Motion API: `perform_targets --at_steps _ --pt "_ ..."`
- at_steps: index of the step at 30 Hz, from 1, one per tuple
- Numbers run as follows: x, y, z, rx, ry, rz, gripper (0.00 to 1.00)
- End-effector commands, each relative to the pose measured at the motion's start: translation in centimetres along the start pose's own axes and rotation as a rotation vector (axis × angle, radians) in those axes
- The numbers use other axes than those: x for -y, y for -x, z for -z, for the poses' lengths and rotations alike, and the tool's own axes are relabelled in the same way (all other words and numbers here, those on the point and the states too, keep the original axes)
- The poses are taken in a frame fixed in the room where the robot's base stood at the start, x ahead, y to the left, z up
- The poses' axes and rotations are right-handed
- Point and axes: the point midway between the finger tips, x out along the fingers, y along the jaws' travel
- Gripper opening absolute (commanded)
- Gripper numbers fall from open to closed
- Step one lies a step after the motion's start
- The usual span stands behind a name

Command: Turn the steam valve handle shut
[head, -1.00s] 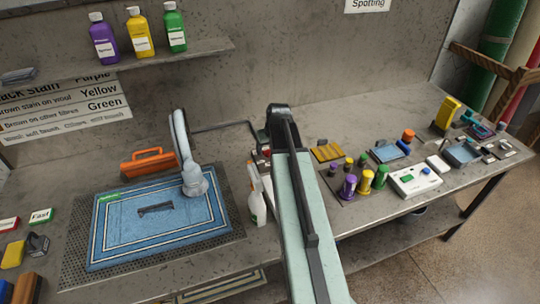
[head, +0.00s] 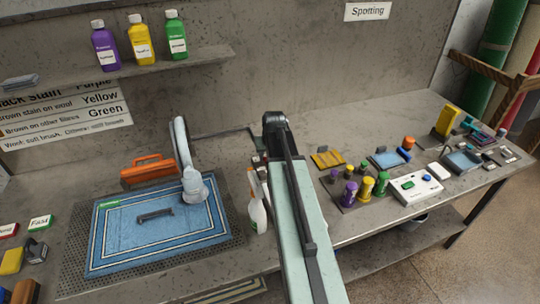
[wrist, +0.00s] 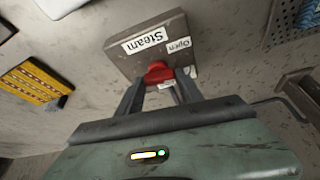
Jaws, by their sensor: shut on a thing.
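The red steam valve handle (wrist: 158,72) shows in the wrist view, in front of a grey-brown block (wrist: 118,58) with "Steam" and "Open" labels. My gripper (wrist: 161,88) is shut on the handle, with one dark finger on each side of it. Part of the handle is hidden by the fingers, so its exact angle is hard to tell. In the head view my arm hides most of the valve and the gripper, against the back of the bench.
A spray bottle (head: 257,212) stands just left of my arm. Further left, a blue rug (head: 125,228) lies on the bench under a hose-fed steam head (head: 196,188), with an orange-handled tool (head: 147,172) behind it. Small bottles (head: 367,187) and trays stand to the right.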

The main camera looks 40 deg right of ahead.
Motion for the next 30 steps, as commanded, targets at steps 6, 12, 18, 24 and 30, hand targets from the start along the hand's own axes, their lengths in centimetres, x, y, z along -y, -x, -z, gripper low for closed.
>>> perform_targets --at_steps 6,12,18,24,30 --pt "0.14 -0.01 0.09 -0.002 -0.171 -0.072 0.03" --pt "0.22 -0.04 0.16 -0.001 -0.346 -0.146 0.03" --pt "0.27 -0.08 0.27 -0.001 -0.522 -0.219 0.03" --pt "0.29 -0.12 0.35 -0.001 -0.698 -0.293 0.03" --pt "0.37 -0.16 0.45 0.000 -0.875 -0.365 0.03"
